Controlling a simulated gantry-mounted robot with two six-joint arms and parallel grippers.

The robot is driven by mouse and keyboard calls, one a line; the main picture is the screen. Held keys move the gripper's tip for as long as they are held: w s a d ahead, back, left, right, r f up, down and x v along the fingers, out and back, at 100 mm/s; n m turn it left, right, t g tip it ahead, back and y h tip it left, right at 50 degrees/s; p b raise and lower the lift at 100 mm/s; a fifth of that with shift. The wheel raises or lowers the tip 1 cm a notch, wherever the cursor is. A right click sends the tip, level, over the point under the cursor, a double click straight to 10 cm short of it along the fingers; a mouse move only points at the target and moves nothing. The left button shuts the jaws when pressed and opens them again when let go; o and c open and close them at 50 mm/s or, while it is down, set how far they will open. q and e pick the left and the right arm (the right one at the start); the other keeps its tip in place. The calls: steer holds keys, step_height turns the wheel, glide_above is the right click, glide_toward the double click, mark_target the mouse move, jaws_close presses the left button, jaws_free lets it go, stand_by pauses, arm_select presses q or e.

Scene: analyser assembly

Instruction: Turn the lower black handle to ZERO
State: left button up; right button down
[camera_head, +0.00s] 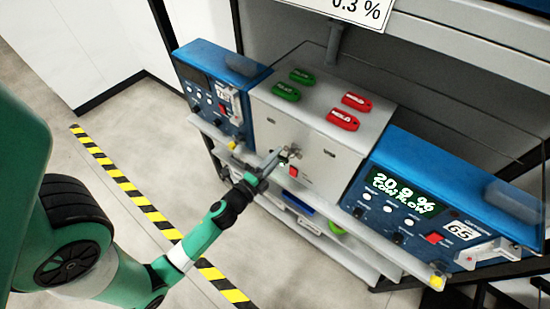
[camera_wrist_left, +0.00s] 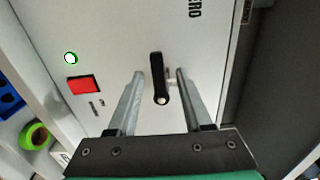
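The black handle (camera_wrist_left: 158,70) is a short bar on the grey panel. In the left wrist view it stands nearly upright in the picture, with a bright round spot at its lower end. My left gripper (camera_wrist_left: 160,74) is open, with one finger on each side of the handle and a visible gap to each. Part of a black label reading "ERO" (camera_wrist_left: 195,10) shows at the top edge. In the head view my left gripper (camera_head: 283,156) is at the grey box's front and largely hides the handle. My right gripper is not in view.
The grey box (camera_head: 312,145) carries green tags (camera_head: 302,76) and red tags (camera_head: 356,102) on top. A red square (camera_wrist_left: 83,84) is on the panel beside the left finger. Blue analysers (camera_head: 440,190) flank the box. A dark surface (camera_wrist_left: 275,75) borders the panel at right.

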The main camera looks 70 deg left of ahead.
arm_select(q)
steer(key=b+v, duration=0.5)
steer(key=v, duration=0.6)
steer(key=shift+s+b, duration=0.3)
steer(key=shift+d, duration=0.2)
